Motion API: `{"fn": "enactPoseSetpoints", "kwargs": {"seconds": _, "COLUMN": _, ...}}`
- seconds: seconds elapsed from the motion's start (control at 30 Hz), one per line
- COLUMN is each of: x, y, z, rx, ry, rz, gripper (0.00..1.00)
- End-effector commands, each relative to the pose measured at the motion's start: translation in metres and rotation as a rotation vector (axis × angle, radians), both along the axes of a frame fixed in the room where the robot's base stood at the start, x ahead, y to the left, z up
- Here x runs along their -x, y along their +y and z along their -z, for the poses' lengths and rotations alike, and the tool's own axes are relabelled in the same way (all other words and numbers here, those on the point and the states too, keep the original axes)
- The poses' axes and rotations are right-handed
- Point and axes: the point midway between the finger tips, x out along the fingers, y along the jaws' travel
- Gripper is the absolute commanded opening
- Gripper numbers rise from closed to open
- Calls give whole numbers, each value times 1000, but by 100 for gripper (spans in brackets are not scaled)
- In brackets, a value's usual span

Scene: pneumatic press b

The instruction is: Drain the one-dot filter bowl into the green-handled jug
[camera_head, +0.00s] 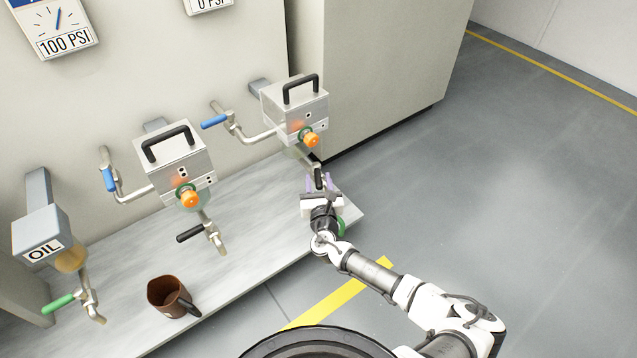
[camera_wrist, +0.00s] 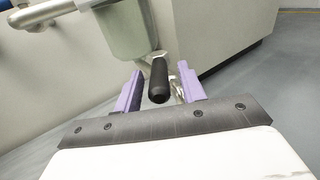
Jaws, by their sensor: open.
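The one-dot filter (camera_head: 290,112) is the right-hand unit on the wall, with one dot showing on each visible face. Its greenish bowl (camera_wrist: 122,32) hangs below, with a black drain lever handle (camera_wrist: 159,80) pointing toward me. My gripper (camera_head: 318,180) is open at this handle, its purple fingers on either side. In the wrist view my gripper (camera_wrist: 158,92) has the handle between its fingers; I cannot tell whether they touch it. A green curved piece (camera_head: 341,226) shows beside my wrist, probably the green jug handle; the rest is hidden behind my gripper.
A two-dot filter (camera_head: 172,165) with its own black drain lever (camera_head: 190,233) is to the left. A brown jug with a black handle (camera_head: 166,296) stands on the grey shelf (camera_head: 255,215). An oil unit (camera_head: 40,232) with a green lever is far left. Open floor lies right.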

Motion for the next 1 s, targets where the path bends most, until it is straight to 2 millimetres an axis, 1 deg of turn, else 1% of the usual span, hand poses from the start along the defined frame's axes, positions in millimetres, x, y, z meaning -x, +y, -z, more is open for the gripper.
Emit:
{"fn": "enactPoseSetpoints", "kwargs": {"seconds": 0.27, "x": -3, "y": 0, "z": 0, "rx": 0, "ry": 0, "rz": 0, "gripper": 40}}
{"fn": "enactPoseSetpoints", "kwargs": {"seconds": 0.3, "x": -3, "y": 0, "z": 0, "rx": 0, "ry": 0, "rz": 0, "gripper": 39}}
{"fn": "enactPoseSetpoints", "kwargs": {"seconds": 0.6, "x": -2, "y": 0, "z": 0, "rx": -1, "ry": 0, "rz": 1, "gripper": 0}}
{"fn": "enactPoseSetpoints", "kwargs": {"seconds": 0.87, "x": -2, "y": 0, "z": 0, "rx": -1, "ry": 0, "rz": 1, "gripper": 0}}
{"fn": "enactPoseSetpoints", "kwargs": {"seconds": 1.0, "x": -5, "y": 1, "z": 0, "rx": -1, "ry": 0, "rz": 12, "gripper": 0}}
